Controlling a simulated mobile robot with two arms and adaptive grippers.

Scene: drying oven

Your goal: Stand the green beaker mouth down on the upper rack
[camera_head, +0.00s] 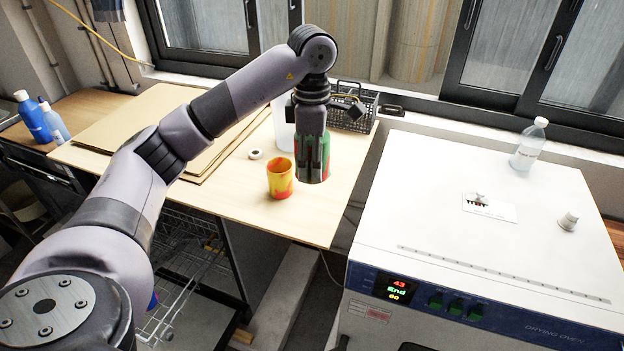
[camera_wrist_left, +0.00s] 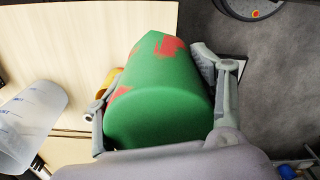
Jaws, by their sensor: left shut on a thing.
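The green beaker (camera_head: 326,158), with red patches, is held in my left gripper (camera_head: 312,172) above the right part of the wooden table. In the left wrist view the beaker (camera_wrist_left: 158,105) fills the space between the two fingers, one on each side. The gripper is shut on it. Which way its mouth points cannot be told. Wire racks (camera_head: 190,250) show below the table at lower left, partly hidden by my left arm; which is the upper one is unclear. My right gripper is not in view.
A yellow-orange cup (camera_head: 280,178) stands on the table (camera_head: 310,222) close left of the held beaker. A dark wire basket (camera_head: 352,113) is behind. The white drying oven (camera_head: 440,200) stands at right, with a clear bottle (camera_head: 527,146) on top.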

